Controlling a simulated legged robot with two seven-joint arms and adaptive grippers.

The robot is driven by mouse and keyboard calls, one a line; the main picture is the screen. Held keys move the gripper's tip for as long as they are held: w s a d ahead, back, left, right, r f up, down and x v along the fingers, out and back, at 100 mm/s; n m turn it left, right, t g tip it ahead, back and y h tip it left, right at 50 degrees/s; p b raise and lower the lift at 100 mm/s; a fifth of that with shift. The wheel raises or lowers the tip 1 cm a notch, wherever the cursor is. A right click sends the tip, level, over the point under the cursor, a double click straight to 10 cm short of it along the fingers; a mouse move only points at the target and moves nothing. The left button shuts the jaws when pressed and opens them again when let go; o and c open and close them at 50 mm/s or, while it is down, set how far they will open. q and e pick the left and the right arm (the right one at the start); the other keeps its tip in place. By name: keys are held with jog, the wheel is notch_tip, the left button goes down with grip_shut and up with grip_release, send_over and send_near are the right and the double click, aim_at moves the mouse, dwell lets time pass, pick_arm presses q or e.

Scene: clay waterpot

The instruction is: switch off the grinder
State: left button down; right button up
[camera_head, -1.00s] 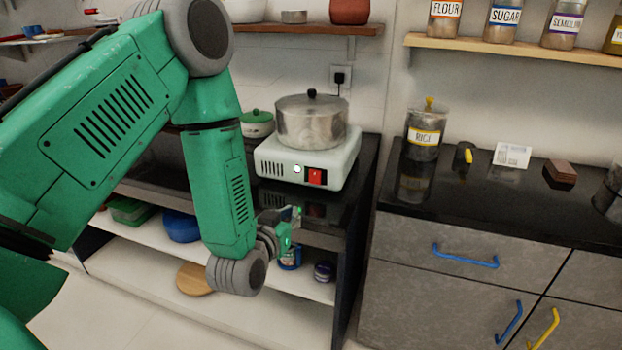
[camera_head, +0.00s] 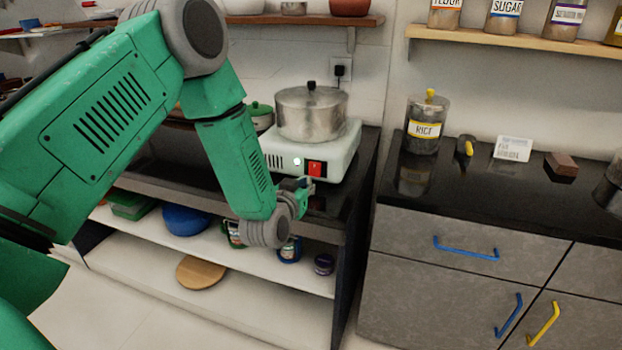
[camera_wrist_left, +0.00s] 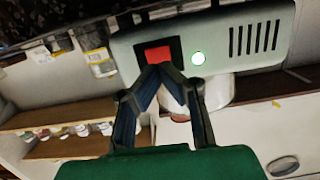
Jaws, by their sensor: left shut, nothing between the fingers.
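The grinder is a pale grey-green box (camera_head: 335,155) on the black counter, with a silver lidded pot (camera_head: 311,114) on top. Its front has a red switch (camera_head: 316,168) and a lit white-green light. In the left wrist view the box (camera_wrist_left: 225,42) appears upside down, with the red switch (camera_wrist_left: 158,54) and the green light beside it. My left gripper (camera_head: 305,183) is just in front of and below the switch. In the wrist view its shut, empty fingertips (camera_wrist_left: 158,70) overlap the lower edge of the switch; contact cannot be told. My right gripper is out of view.
A plug (camera_head: 340,72) sits in the wall socket behind. A rice jar (camera_head: 424,125), a small card (camera_head: 512,149) and a brown block (camera_head: 562,166) stand on the right counter (camera_head: 480,190). Open shelves with tins (camera_head: 289,250) lie below my left gripper.

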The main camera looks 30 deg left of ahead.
aim_at(313, 174)
pick_arm(q)
jog(key=shift+x, duration=2.25)
jog(key=shift+b, duration=0.3)
